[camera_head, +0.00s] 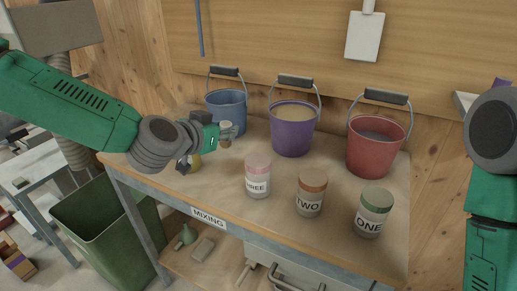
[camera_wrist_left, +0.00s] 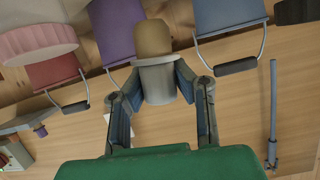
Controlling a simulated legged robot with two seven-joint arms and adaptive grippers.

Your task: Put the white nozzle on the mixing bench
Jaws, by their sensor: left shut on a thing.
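My left gripper (camera_head: 217,134) is shut on a small piece with a whitish collar and a tan rounded end, which looks like the white nozzle (camera_head: 226,130). In the left wrist view the nozzle (camera_wrist_left: 157,80) sits between both fingers (camera_wrist_left: 160,95), its tan end pointing away from the palm. In the head view it shows over the back left of the mixing bench (camera_head: 225,188), in front of the blue bucket; I cannot tell if it touches the top. Only my right arm shows, at the right edge; its gripper is out of view.
Blue (camera_head: 227,104), purple (camera_head: 291,133) and red (camera_head: 374,150) buckets stand along the back. Jars THREE (camera_head: 258,180), TWO (camera_head: 310,200) and ONE (camera_head: 371,218) stand in front. The front left benchtop is clear.

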